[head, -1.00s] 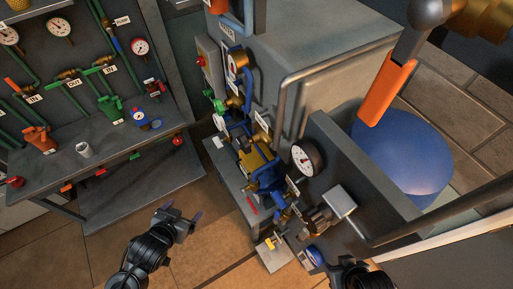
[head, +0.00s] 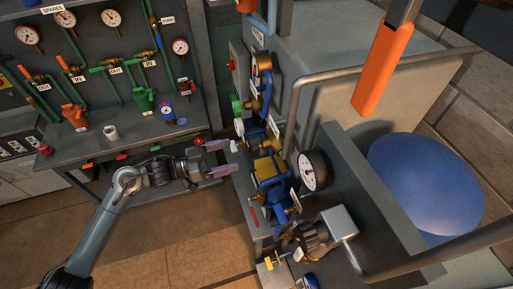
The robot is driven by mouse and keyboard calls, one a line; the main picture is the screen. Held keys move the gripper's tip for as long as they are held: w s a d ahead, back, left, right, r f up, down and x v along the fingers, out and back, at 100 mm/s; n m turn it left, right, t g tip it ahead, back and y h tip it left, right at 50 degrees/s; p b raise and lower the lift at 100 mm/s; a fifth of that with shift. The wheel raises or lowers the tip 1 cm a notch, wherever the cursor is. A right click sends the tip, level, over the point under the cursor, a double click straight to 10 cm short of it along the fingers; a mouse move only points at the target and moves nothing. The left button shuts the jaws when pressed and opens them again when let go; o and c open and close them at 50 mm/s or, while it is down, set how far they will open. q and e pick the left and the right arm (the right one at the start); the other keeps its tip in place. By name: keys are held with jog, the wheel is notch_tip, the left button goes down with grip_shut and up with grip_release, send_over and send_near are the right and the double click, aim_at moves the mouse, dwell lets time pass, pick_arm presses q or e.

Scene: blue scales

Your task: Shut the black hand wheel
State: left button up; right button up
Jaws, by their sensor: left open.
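I cannot clearly make out a black hand wheel in the head view. The blue and brass pipework (head: 272,190) runs down the front of the grey machine, with several valves on it. My left gripper (head: 231,158) comes in from the left and is open, its two fingers apart and pointing right at the pipework. A small white piece (head: 236,146) shows by the upper fingertip; I cannot tell if they touch. A green hand wheel (head: 237,106) sits above the gripper. My right gripper is not in view.
A pressure gauge (head: 313,171) and a pump (head: 313,238) stand right of the pipework. A grey bench (head: 130,140) with spare valves and gauges stands left. The floor (head: 190,235) is clear.

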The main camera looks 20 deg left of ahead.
aim_at(250, 149)
pick_arm(q)
jog(key=p+x, duration=0.2)
jog(key=x, duration=0.5)
jog(key=shift+w+d+r, duration=0.1)
jog(key=shift+w+d, duration=0.1)
jog(key=shift+d, duration=0.1)
jog(key=shift+w+d, duration=0.4)
jog(key=shift+d, duration=0.1)
jog(key=c, duration=1)
jog(key=shift+o, duration=0.2)
